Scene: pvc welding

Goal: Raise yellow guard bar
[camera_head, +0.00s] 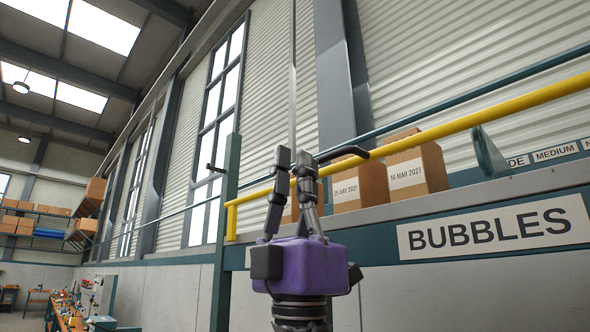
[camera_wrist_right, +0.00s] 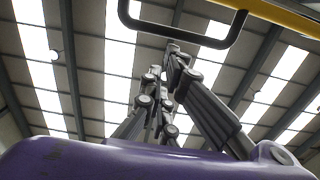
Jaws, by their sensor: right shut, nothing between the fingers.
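The yellow guard bar (camera_head: 480,113) runs across the head view from upper right down to the left, in front of the shelf, with its left end bent downward. A black handle (camera_head: 343,153) sticks out from it near the middle. In the right wrist view the U-shaped handle (camera_wrist_right: 188,39) hangs at the top, joined to the yellow bar (camera_wrist_right: 285,17). My right gripper (camera_head: 294,162) points upward with fingers shut and empty, overlapping the bar just left of the handle. In the wrist view its fingertips (camera_wrist_right: 176,52) lie close to the handle; contact is unclear. My left gripper is out of view.
Cardboard boxes (camera_head: 413,170) stand on the shelf behind the bar, above a "BUBBLES" sign (camera_head: 494,228). A teal post (camera_head: 225,235) rises left of my right gripper. A teal rail (camera_head: 470,87) runs above the bar. A cluttered workbench (camera_head: 68,312) is far left.

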